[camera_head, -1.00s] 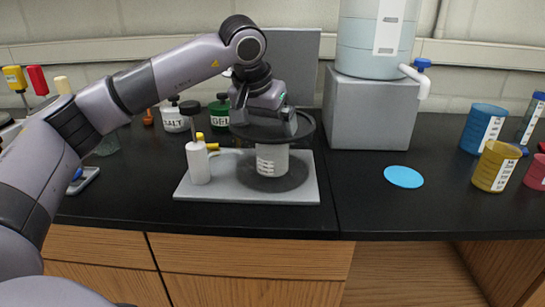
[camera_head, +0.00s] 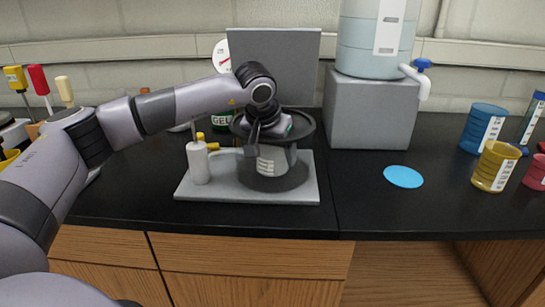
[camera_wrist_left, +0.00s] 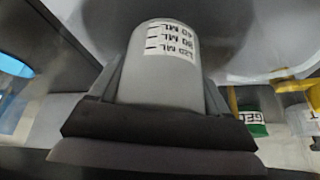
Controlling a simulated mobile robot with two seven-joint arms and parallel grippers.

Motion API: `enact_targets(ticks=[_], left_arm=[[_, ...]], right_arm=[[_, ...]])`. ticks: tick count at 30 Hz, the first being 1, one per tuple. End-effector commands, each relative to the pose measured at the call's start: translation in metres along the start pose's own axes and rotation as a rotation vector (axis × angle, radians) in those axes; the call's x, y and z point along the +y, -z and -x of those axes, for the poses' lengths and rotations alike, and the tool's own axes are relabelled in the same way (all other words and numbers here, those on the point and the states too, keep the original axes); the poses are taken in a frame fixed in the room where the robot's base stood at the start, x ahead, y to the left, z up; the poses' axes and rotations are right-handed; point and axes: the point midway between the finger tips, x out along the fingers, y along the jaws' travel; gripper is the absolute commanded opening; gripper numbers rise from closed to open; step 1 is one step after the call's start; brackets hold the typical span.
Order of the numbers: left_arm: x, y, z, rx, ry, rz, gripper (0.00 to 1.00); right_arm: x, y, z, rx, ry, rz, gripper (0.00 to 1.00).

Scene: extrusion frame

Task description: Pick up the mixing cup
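The mixing cup is a grey-white cup (camera_head: 267,164) with a printed ML scale. It stands upright on the dark round spot of the grey-based stand (camera_head: 225,192), under the dark round plate. In the left wrist view the cup (camera_wrist_left: 160,85) fills the middle. My left gripper (camera_head: 270,150) is at the cup, with one finger on each side of it. The fingers lie close along the cup's walls; whether they press on it I cannot tell. The gripper hides the cup's upper part in the head view. My right gripper is not in view.
The dark round plate (camera_head: 305,123) is close around my left gripper. A white cylinder with a yellow top (camera_head: 199,163) stands on the base's left. A grey block (camera_head: 366,112) carries a water tank.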

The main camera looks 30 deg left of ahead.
Motion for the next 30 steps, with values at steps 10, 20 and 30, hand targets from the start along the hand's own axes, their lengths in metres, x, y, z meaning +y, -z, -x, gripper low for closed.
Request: enact_targets(ticks=[10, 20, 30], left_arm=[[0.000, 0.000, 0.001, 0.000, 0.000, 0.000, 0.48], [0.000, 0.005, 0.011, 0.001, -0.001, 0.001, 0.48], [0.001, 0.019, 0.041, 0.003, -0.001, 0.000, 0.48]], right_arm=[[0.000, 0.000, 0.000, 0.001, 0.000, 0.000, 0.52], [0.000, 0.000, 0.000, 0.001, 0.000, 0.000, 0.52], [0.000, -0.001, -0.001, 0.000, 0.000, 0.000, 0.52]])
